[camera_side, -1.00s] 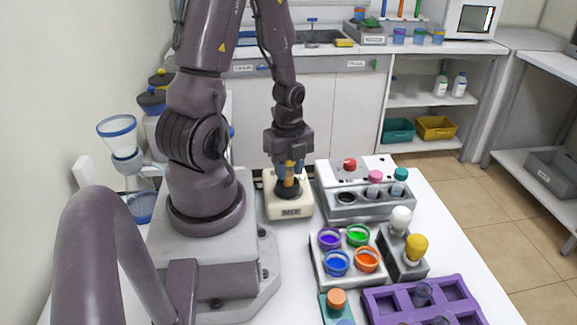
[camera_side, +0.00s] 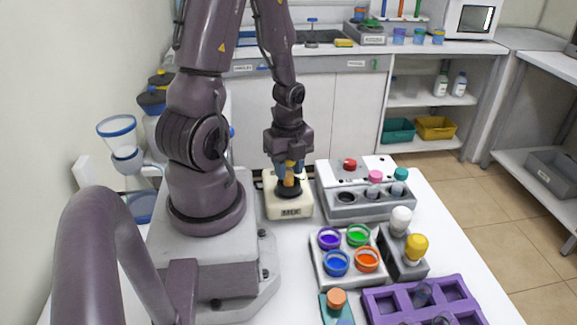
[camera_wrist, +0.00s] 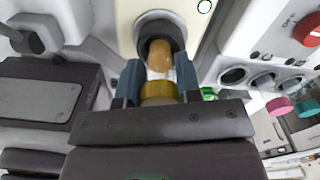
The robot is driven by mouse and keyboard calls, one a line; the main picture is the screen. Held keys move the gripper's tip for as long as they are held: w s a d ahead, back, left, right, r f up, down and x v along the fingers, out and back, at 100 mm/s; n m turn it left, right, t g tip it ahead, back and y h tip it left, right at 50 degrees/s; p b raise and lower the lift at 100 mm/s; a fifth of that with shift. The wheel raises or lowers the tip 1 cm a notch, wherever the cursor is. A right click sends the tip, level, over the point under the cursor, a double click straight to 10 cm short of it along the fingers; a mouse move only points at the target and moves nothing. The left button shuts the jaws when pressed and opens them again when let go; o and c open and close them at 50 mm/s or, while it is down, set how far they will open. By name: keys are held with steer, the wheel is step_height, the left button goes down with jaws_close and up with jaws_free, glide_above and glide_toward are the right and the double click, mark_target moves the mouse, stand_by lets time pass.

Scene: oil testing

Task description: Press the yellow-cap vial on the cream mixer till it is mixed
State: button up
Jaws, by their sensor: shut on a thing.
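The yellow-cap vial (camera_wrist: 159,60) is held upright, with amber liquid in it and its yellow cap (camera_wrist: 158,90) between my fingers. My gripper (camera_side: 289,168) is shut on it, with blue fingertips on both sides. The cream mixer (camera_side: 278,207), labelled MIX, is directly below, and the vial's lower end is at the mixer's round black cup (camera_wrist: 158,27). The vial's bottom appears to sit in the cup; the exact contact is hidden in the side view.
Right of the mixer is a grey-white station (camera_side: 365,205) with a red button (camera_side: 350,164) and pink- and teal-capped vials. In front are a rack of colored pots (camera_side: 348,279), a grey holder with white- and yellow-topped items (camera_side: 402,262), and a purple tray (camera_side: 400,303).

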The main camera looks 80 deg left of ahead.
steer(key=shift+r, duration=3)
